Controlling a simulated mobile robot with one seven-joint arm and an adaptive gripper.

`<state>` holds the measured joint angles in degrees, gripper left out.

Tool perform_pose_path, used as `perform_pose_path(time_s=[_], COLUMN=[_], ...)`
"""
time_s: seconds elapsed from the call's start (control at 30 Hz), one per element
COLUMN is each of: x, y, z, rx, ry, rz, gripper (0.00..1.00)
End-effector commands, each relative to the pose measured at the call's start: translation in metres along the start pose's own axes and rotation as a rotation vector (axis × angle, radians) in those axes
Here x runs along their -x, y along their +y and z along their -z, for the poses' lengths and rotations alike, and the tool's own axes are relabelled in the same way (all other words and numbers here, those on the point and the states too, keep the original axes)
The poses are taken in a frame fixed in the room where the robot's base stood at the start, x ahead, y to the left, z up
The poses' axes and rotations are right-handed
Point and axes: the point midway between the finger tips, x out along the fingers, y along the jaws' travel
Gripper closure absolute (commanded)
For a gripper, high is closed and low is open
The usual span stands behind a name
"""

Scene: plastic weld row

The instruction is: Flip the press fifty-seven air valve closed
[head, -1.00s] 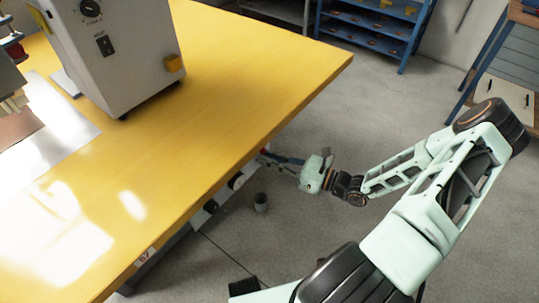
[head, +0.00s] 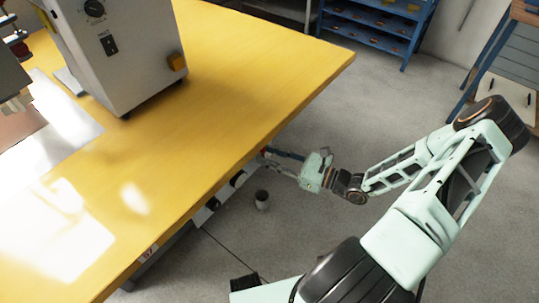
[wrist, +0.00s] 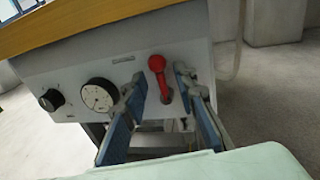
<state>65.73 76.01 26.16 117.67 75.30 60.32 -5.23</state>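The air valve's red lever (wrist: 157,64) shows in the wrist view on a grey panel (wrist: 130,62) under the table edge. Its rounded knob is at the top and its arm runs down toward the pivot. My gripper (wrist: 160,80) is open, with one blue-padded finger on each side of the lever. Gaps show between lever and fingers, and I see no contact. In the head view my gripper (head: 274,158) reaches to the yellow table's side edge, and the lever is mostly hidden there.
A gauge (wrist: 98,96) and a black knob (wrist: 51,100) sit left of the lever on the panel. The yellow table (head: 235,75) overhangs it and carries a grey press (head: 120,50). Floor to the right is open.

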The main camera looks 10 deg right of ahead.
Motion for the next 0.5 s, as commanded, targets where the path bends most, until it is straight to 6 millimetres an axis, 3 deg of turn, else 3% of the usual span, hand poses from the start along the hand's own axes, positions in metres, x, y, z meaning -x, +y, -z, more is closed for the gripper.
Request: perform_pose_path(time_s=[0.17,0.5], x=[0.019,0.09], y=[-0.002,-0.001], z=[0.001,0.0], rx=[0.002,0.002], ry=[0.002,0.002], rz=[0.004,0.003], gripper=[0.74,0.74])
